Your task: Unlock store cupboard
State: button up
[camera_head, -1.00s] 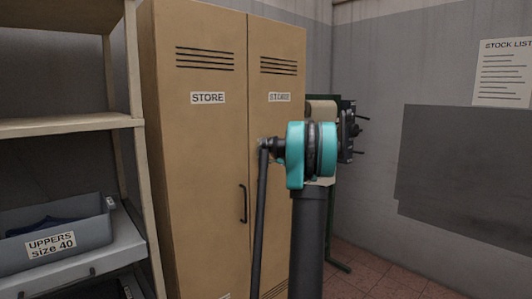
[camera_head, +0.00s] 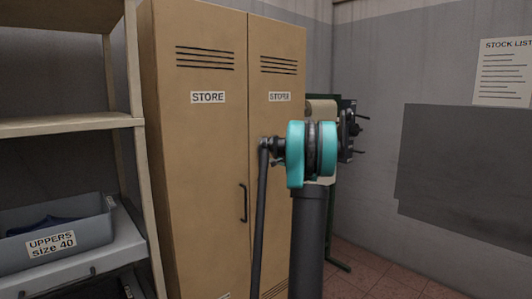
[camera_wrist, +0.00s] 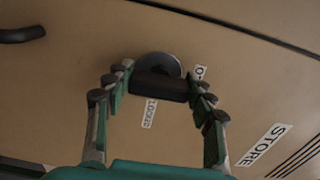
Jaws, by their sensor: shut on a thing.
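The tan store cupboard (camera_head: 206,140) stands with both doors shut in the head view. A dark handle (camera_head: 243,203) is on its left door and also shows at the upper left of the wrist view (camera_wrist: 22,34). In the wrist view a black bar-shaped knob (camera_wrist: 160,91) sits in front of a round grey metal disc (camera_wrist: 160,64) on the door. My gripper (camera_wrist: 158,86) is shut on this knob, one finger at each end. My arm hides the gripper in the head view.
A shelf rack (camera_head: 70,126) stands close on the left, with a grey bin (camera_head: 55,235) marked "UPPERS size 40". A dark-framed object (camera_head: 345,130) is behind my arm. A stock list (camera_head: 503,72) hangs on the right wall. Red floor tiles show clear at the lower right.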

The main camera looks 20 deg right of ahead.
dwell(0.3)
jog(key=o, duration=1.2)
jog(key=shift+c, duration=0.2)
jog(key=v, duration=1.2)
